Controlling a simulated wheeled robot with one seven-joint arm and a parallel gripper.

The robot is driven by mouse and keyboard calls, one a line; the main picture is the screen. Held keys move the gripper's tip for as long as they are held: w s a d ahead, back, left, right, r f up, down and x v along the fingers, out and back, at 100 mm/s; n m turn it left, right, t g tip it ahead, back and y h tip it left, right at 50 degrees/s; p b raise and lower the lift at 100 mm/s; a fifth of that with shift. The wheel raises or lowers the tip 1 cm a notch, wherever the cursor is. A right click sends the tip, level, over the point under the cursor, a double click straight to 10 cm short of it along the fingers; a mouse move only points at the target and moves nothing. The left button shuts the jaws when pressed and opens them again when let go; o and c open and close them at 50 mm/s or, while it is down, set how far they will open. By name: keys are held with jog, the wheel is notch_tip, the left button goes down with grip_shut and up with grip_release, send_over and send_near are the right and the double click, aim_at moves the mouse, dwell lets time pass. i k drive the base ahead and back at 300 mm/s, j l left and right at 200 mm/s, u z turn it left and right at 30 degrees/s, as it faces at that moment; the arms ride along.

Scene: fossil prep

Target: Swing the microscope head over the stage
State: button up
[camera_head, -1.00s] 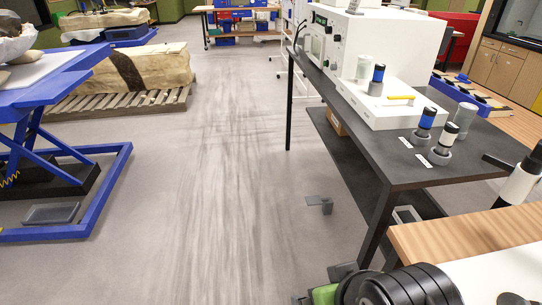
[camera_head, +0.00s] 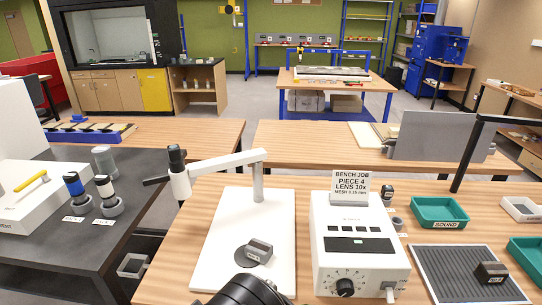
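The microscope stands on a white base plate (camera_head: 222,222) on the wooden bench. A grey post (camera_head: 258,180) rises at its back right, and a white boom (camera_head: 225,160) runs left from it. The microscope head (camera_head: 179,178), a white tube with black eyepieces, hangs at the boom's left end, outside the plate's left edge. The stage (camera_head: 246,254) is a dark round disc near the plate's front, with a small labelled grey block (camera_head: 259,250) on it. The head is not over the stage. A black rounded part of my arm covers the bottom centre; my gripper's fingers are not visible.
A white control box (camera_head: 358,245) with a "BENCH JOB PIECE 4 LENS 10x" sign (camera_head: 351,185) stands right of the plate. Green trays (camera_head: 437,214) and a ribbed dark mat (camera_head: 462,280) lie farther right. A dark table (camera_head: 50,240) with labelled bottles is at left.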

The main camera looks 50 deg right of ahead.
aim_at(178, 174)
jog(key=z, duration=1.1)
jog(key=j+z, duration=0.1)
jog(key=j, duration=0.5)
jog(key=k+j, duration=0.1)
jog(key=j, duration=0.5)
jog(key=j+z, duration=0.15)
jog(key=j, duration=0.4)
jog(key=k+j, duration=0.1)
jog(key=j, duration=0.5)
jog(key=i+j, duration=0.25)
jog(key=i+j+z, duration=0.15)
jog(key=j, duration=0.25)
jog(key=i+j, duration=0.3)
jog(key=i+j+z, duration=0.15)
jog(key=j, duration=0.25)
jog(key=i+j, duration=0.1)
jog(key=i, duration=0.35)
jog(key=z, duration=0.05)
